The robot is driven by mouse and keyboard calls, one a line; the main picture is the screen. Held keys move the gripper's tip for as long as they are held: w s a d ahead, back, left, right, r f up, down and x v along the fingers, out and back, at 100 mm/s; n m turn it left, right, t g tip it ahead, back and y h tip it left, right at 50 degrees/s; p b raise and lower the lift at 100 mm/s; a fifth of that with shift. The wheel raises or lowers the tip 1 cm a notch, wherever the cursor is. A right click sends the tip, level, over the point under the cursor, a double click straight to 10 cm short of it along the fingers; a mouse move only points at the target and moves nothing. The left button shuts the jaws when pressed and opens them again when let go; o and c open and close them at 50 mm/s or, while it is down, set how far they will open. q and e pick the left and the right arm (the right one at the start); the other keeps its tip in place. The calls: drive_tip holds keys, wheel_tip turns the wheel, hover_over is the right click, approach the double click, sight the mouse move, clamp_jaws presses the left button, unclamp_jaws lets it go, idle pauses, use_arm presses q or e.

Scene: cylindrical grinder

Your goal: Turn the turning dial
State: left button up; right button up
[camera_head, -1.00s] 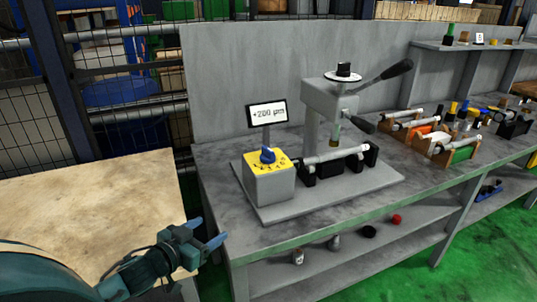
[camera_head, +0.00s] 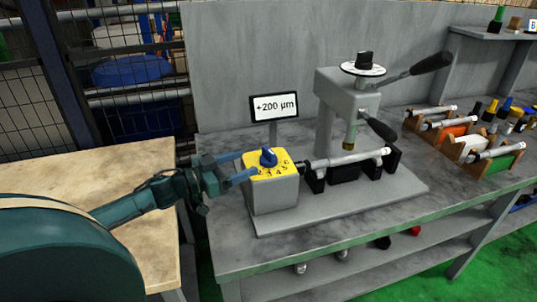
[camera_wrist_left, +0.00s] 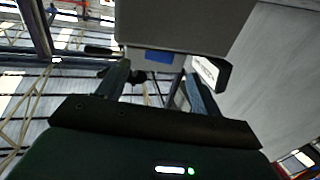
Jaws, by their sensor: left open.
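The turning dial is a blue knob (camera_head: 268,157) on a yellow face with black numbers (camera_head: 280,172), on top of a grey box (camera_head: 273,198). In the head view I cannot tell whether a fingertip touches the box. In the left wrist view my open fingers (camera_wrist_left: 156,88) point toward a grey block (camera_wrist_left: 185,25) with a blue patch (camera_wrist_left: 159,56) between them. A small display (camera_head: 274,107) behind the dial reads +200 µm. My right gripper is not in view.
The grinder stand (camera_head: 340,105) with its black-handled lever is right of the dial. A metal shaft (camera_head: 345,158) lies across black supports beside the box. Racks of parts (camera_head: 460,140) stand farther right. A wooden table (camera_head: 60,180) is at left.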

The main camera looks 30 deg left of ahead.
sight(266, 155)
use_arm(q)
drive_tip(key=x, duration=0.7)
drive_tip(key=shift+w+d+p, duration=0.25)
drive_tip(key=shift+w+p, duration=0.05)
drive_tip(key=shift+w, duration=0.35)
drive_tip(key=c, duration=1)
drive_tip(key=shift+d, duration=0.1)
